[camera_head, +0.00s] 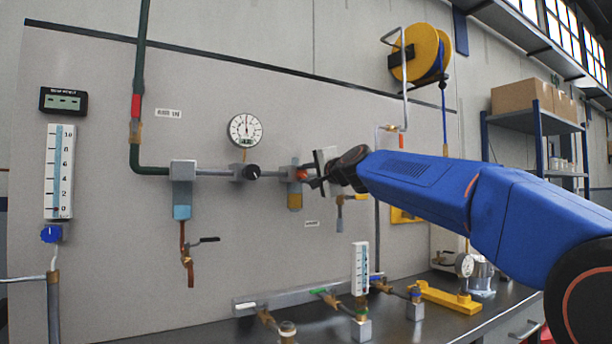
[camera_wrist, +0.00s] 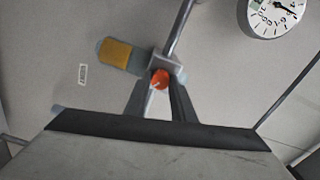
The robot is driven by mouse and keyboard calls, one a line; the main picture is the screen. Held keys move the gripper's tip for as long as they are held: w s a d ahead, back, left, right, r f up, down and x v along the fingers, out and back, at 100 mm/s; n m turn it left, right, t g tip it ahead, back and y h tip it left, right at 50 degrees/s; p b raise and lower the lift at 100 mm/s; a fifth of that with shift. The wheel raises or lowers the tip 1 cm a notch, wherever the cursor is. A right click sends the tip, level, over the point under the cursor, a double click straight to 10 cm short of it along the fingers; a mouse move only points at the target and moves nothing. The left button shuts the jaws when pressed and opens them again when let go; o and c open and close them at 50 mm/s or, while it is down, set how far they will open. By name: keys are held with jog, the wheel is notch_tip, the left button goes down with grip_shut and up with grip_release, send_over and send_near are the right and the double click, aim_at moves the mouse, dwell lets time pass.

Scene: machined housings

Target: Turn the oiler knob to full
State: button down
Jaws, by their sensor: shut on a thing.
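The oiler is a grey block on the pipe with an amber bowl (camera_head: 295,198) below it. In the wrist view its amber bowl (camera_wrist: 116,53) points left. The oiler knob is a small red-orange knob (camera_head: 302,174) on the block's front; it also shows in the wrist view (camera_wrist: 159,79). My gripper (camera_head: 316,178) reaches in from the right at the knob. In the wrist view its two fingers (camera_wrist: 160,88) stand on either side of the knob and are shut on it. Any mark or scale on the knob is too small to read.
A black regulator knob (camera_head: 252,172) and a round gauge (camera_head: 245,130) are left of the oiler. A filter with a blue bowl (camera_head: 182,212) is further left. A copper drop with a valve (camera_head: 340,212) hangs close below my gripper. The bench (camera_head: 400,325) holds fittings.

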jog(key=m, duration=0.5)
jog(key=shift+f+m, duration=0.15)
jog(key=shift+m, duration=0.15)
jog(key=m, duration=0.5)
jog(key=shift+f+m, duration=0.1)
jog(key=shift+m, duration=0.3)
jog(key=c, duration=1.5)
grip_release()
jog(key=shift+s+d, duration=0.3)
jog(key=shift+s, duration=0.1)
jog(key=v, duration=1.6)
jog(key=shift+s+d, duration=0.1)
jog(key=shift+s, duration=0.05)
